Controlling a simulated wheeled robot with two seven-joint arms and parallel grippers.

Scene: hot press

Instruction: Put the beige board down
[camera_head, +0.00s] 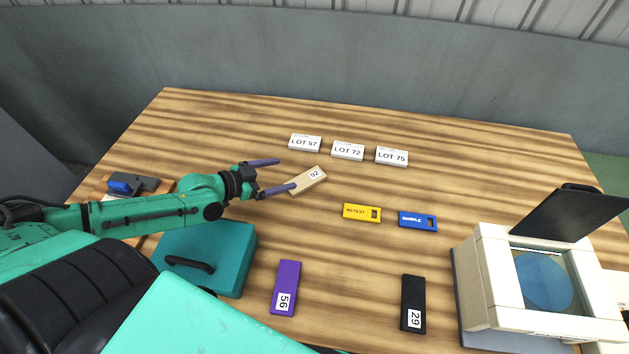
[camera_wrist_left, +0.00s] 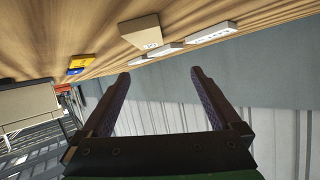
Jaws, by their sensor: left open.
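The beige board (camera_head: 309,181), marked 92, lies on the wooden table (camera_head: 450,160) below the LOT 57 card. My left gripper (camera_head: 286,174) is open and empty. One finger tip is right by the board's left end in the head view; I cannot tell whether they touch. The left wrist view shows the board (camera_wrist_left: 140,29) on the table, beyond and outside the two spread fingers of the gripper (camera_wrist_left: 160,76). My right gripper is not in view.
Cards LOT 57 (camera_head: 305,142), LOT 72 (camera_head: 348,150) and LOT 75 (camera_head: 392,156) stand behind. Yellow (camera_head: 358,212), blue (camera_head: 417,220), purple (camera_head: 286,280) and black (camera_head: 413,295) pieces lie nearer. A teal lidded box (camera_head: 230,250) is left, an open press (camera_head: 490,280) right.

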